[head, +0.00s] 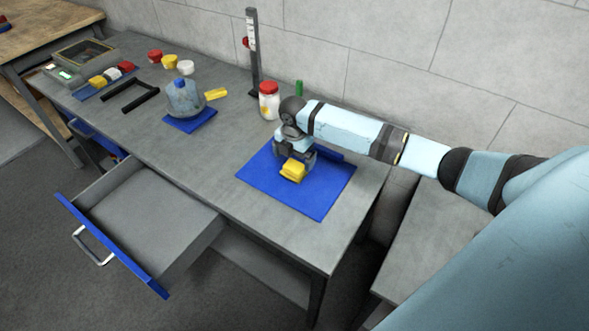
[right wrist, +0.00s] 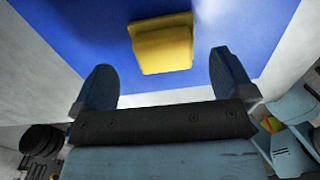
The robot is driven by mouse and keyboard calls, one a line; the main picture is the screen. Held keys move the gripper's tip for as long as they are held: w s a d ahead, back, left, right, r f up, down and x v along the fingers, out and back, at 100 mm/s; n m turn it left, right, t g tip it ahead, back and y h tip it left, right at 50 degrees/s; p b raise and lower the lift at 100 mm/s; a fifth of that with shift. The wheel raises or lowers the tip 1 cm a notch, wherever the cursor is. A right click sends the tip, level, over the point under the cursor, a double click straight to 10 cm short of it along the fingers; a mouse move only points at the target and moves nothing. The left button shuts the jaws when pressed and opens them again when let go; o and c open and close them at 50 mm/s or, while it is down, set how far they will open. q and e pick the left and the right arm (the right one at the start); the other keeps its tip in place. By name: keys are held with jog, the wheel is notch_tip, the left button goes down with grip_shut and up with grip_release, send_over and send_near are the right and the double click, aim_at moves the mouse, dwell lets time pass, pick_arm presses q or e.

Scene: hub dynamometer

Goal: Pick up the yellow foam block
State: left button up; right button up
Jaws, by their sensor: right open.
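The yellow foam block (head: 292,171) lies on the large blue mat (head: 318,201) near the right end of the grey table. My right gripper (head: 297,158) is just above and behind the block in the head view. In the right wrist view the block (right wrist: 162,43) is ahead of the fingertips and between their lines, and the blue mat (right wrist: 222,18) is behind it. The right gripper (right wrist: 160,75) is open and empty, with a gap between its fingers and the block. My left gripper is in neither view.
A white jar with a red lid (head: 268,100) and a green piece (head: 299,88) stand behind the mat. A dark upright post (head: 253,55) rises at the back. A jug (head: 184,98) stands on a smaller blue mat (head: 191,123). An open drawer (head: 145,218) sticks out in front.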

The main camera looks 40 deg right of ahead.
aim_at(295, 165)
jog(key=f, duration=0.4)
jog(key=shift+s, duration=0.25)
jog(key=c, duration=0.9)
jog(key=shift+c, duration=0.2)
